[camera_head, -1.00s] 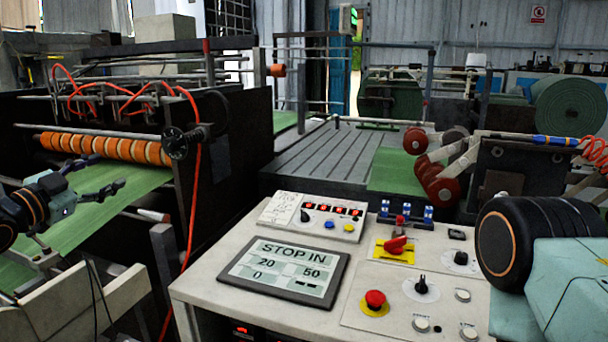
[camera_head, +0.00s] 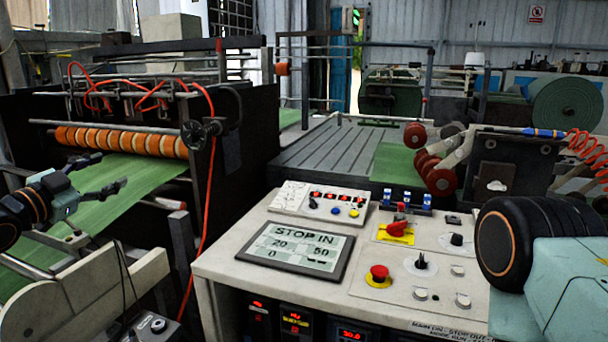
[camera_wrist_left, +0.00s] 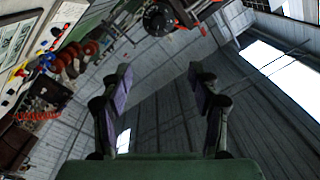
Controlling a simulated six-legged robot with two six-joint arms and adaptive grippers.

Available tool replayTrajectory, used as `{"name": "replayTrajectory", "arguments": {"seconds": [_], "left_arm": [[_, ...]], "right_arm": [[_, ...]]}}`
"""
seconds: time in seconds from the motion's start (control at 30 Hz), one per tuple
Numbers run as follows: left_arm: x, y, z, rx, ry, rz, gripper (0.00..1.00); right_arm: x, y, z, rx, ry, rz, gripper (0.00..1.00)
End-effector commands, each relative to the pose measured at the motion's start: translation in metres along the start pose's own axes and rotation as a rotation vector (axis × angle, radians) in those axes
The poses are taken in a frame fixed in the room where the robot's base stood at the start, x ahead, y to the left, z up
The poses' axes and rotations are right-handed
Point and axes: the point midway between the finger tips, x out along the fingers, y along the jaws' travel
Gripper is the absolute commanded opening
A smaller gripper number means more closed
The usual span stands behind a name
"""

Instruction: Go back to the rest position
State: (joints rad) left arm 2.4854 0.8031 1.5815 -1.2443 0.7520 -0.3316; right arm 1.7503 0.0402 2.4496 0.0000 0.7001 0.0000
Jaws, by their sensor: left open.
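My left gripper (camera_head: 107,174) is at the left of the head view, above the green sack web (camera_head: 115,188) and in front of the orange roller row (camera_head: 120,141). Its jaws are apart and hold nothing. In the left wrist view the two fingers (camera_wrist_left: 160,105) stand wide apart with only the grey wall and roof behind them. A black and teal part of my right arm (camera_head: 555,270) fills the right edge of the head view. My right gripper is not in view.
A control desk (camera_head: 215,262) with a STOP IN screen (camera_head: 295,247), a red emergency button (camera_head: 379,272) and several knobs stands in the middle. A red hose (camera_head: 208,190) hangs beside the left machine. A pale machine frame (camera_head: 85,295) lies below my left gripper.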

Motion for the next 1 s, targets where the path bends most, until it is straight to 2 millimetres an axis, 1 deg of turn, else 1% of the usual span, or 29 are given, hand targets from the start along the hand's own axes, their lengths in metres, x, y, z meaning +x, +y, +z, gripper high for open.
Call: {"name": "replayTrajectory", "arguments": {"seconds": [0.07,0.17,0.27,0.37,0.47,0.5,0.57,0.6,0.67,0.7,0.77,0.8,0.87,0.9,0.97,1.0], "left_arm": [[0.000,-0.001,0.004,-0.091,-0.017,-0.024,0.61],[-0.001,0.008,0.009,-0.201,-0.042,-0.042,0.61],[0.000,0.025,0.012,-0.307,-0.074,-0.047,0.61],[-0.001,0.054,0.021,-0.420,-0.126,-0.039,0.61],[-0.005,0.092,0.035,-0.532,-0.199,-0.022,0.61],[-0.008,0.111,0.042,-0.577,-0.236,-0.013,0.61],[-0.015,0.142,0.054,-0.643,-0.300,0.002,0.61],[-0.021,0.165,0.062,-0.688,-0.349,0.012,0.61],[-0.034,0.199,0.076,-0.749,-0.427,0.026,0.61],[-0.043,0.222,0.085,-0.786,-0.481,0.035,0.61],[-0.060,0.255,0.098,-0.834,-0.564,0.046,0.61],[-0.072,0.276,0.107,-0.861,-0.620,0.052,0.61],[-0.093,0.307,0.118,-0.896,-0.706,0.060,0.61],[-0.108,0.327,0.126,-0.916,-0.763,0.065,0.61],[-0.132,0.356,0.137,-0.938,-0.851,0.072,0.61],[-0.149,0.374,0.143,-0.950,-0.910,0.076,0.61]], "right_arm": [[0.000,0.000,0.000,0.000,0.000,0.000,0.40],[0.000,0.000,0.000,0.000,-0.001,0.000,0.40],[0.000,0.000,0.000,0.000,-0.001,0.000,0.40],[0.002,0.000,0.000,0.000,-0.001,0.000,0.40],[0.005,0.000,0.000,0.000,0.000,0.000,0.40],[0.007,0.000,0.000,0.000,0.000,0.000,0.40],[0.009,0.000,0.000,0.000,0.000,0.000,0.40],[0.011,0.000,0.000,0.000,0.000,0.000,0.40],[0.014,0.000,0.000,0.000,-0.001,0.000,0.40],[0.016,0.000,0.000,0.000,-0.001,0.000,0.40],[0.019,0.000,0.000,0.000,-0.001,0.000,0.40],[0.021,0.000,0.000,0.000,-0.001,0.000,0.40],[0.024,0.000,0.001,0.000,-0.001,0.000,0.40],[0.025,0.000,0.001,0.000,-0.001,0.000,0.40],[0.029,0.000,0.001,0.000,-0.001,0.000,0.40],[0.031,0.000,0.001,0.000,-0.001,0.000,0.40]]}}
